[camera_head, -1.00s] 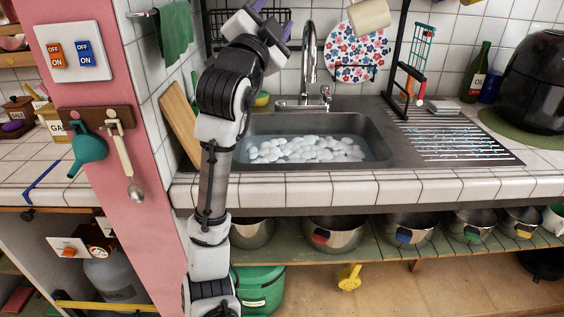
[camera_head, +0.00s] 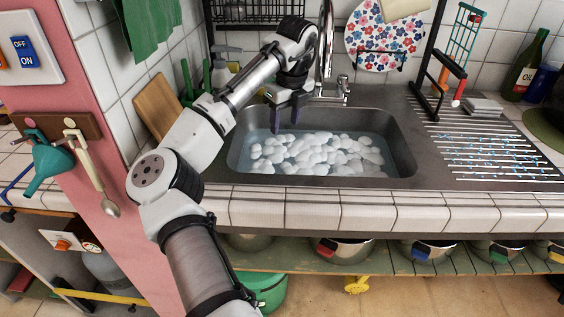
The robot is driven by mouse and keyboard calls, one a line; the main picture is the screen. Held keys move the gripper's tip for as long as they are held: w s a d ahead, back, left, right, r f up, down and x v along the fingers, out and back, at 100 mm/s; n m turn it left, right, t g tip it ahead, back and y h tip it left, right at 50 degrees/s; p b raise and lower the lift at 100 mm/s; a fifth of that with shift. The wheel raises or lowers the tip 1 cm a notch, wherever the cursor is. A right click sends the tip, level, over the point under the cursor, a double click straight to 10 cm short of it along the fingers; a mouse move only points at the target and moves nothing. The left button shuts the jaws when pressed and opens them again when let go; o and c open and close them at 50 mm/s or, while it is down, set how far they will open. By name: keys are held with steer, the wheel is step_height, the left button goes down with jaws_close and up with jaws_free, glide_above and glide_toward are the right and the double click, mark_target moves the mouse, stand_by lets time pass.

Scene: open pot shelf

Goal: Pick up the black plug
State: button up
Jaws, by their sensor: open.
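The black plug cannot be made out. The sink (camera_head: 406,150) holds water covered with white foam lumps (camera_head: 318,153), which hide most of the sink's bottom. My gripper (camera_head: 285,118) points down over the back left part of the sink, near the tap. Its two purple-tipped fingers are apart, and nothing shows between them. The tips look close above the water at the back left, but I cannot tell whether they touch it.
The tap (camera_head: 325,50) rises just right of my gripper. A ribbed drainer (camera_head: 485,150) lies to the right, with a black rack and a sponge. A wooden board (camera_head: 158,108) leans at the left wall. Metal pots (camera_head: 345,248) stand on the shelf below the counter.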

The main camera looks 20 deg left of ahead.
glide_above(277, 162)
steer(key=d, duration=0.1)
step_height(277, 162, down, 8)
steer(key=shift+d+r+p, duration=0.15)
steer(key=shift+p, duration=0.15)
steer(key=shift+a+f+p, duration=0.25)
steer(key=shift+f+p, duration=0.05)
steer(key=shift+f, duration=1.05)
steer(key=shift+a+f+p, duration=0.2)
steer(key=shift+f+p, duration=0.05)
steer(key=shift+f, duration=1.1)
steer(key=shift+c, duration=0.4)
jaws_close()
